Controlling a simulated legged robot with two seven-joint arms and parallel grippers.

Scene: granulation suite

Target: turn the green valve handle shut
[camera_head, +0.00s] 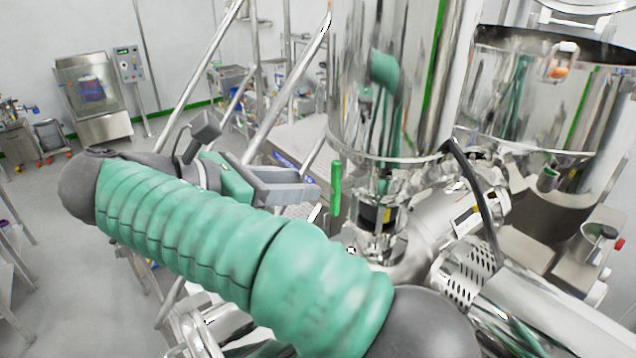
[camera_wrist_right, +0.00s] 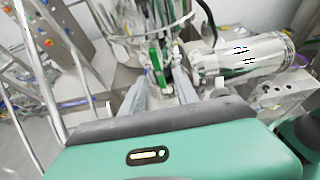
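The green valve handle (camera_head: 336,187) hangs upright below the large steel vessel, beside a steel valve body with a dark band (camera_head: 378,214). In the right wrist view the green handle (camera_wrist_right: 156,62) shows ahead, between the lines of my two fingers. My right gripper (camera_head: 308,184) is to the left of the handle in the head view, its fingers pointing at it. In the wrist view my right gripper (camera_wrist_right: 161,90) has its fingers spread with a gap between them and nothing held. The fingertips look close to the handle but apart from it. My left gripper is not in view.
The steel vessel (camera_head: 385,80) stands above the handle. A horizontal steel cylinder (camera_head: 440,215) and a black cable (camera_head: 478,195) are to the right. Slanted steel tubes (camera_head: 290,85) rise behind my gripper. Open floor (camera_head: 55,220) lies at the left.

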